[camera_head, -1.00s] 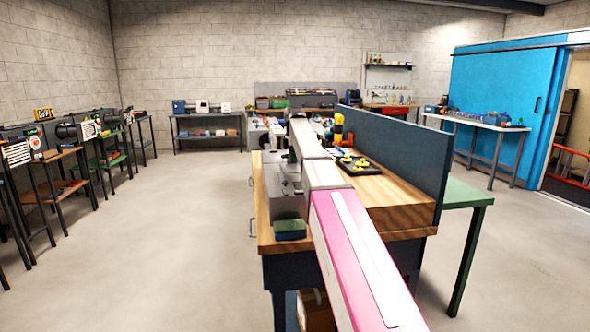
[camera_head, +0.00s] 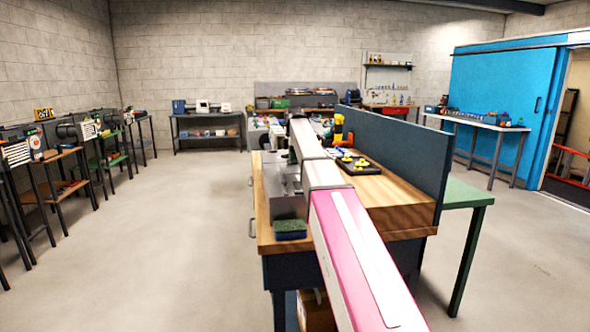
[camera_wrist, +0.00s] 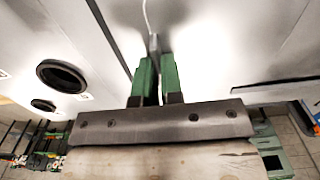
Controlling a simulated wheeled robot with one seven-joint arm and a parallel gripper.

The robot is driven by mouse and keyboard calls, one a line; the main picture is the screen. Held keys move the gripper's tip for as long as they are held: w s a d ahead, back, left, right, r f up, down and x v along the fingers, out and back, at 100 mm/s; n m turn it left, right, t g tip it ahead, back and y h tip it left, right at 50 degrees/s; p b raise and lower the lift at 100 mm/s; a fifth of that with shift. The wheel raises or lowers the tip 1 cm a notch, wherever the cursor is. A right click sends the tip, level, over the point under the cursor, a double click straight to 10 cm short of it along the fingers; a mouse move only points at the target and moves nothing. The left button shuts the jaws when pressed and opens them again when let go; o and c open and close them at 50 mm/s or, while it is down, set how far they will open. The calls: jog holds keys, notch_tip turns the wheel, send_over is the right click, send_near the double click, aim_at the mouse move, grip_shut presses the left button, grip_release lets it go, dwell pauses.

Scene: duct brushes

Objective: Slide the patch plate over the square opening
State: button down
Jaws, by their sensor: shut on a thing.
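My gripper (camera_wrist: 154,80) shows in the wrist view with its two green fingers close together. They are shut on a small grey upright piece (camera_wrist: 154,43), seemingly the patch plate's grip. Pale metal surfaces spread around the fingertips; where the patch plate ends and the duct begins is hard to tell. A dark edge line runs at upper left, and a dark slot (camera_wrist: 285,86) lies at right; I cannot tell if it is part of the square opening. In the head view the grey metal duct (camera_head: 288,205) sits on the wooden bench, and my arm hides much of it.
Round dark-rimmed holes (camera_wrist: 62,76) lie left of the fingers. A green-and-blue sponge (camera_head: 290,229) sits at the bench's near edge. A black tray (camera_head: 357,167) with yellow pieces lies right of my arm, before a blue-grey panel (camera_head: 395,150).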

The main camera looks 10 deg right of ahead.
aim_at(299, 172)
jog(key=shift+s, duration=1.25)
jog(key=shift+s, duration=0.1)
jog(key=shift+s, duration=1.4)
jog(key=shift+s, duration=0.15)
jog(key=shift+s, duration=1.35)
jog(key=shift+s, duration=0.2)
jog(key=shift+s, duration=1.3)
jog(key=shift+s, duration=0.15)
jog(key=shift+s, duration=1.35)
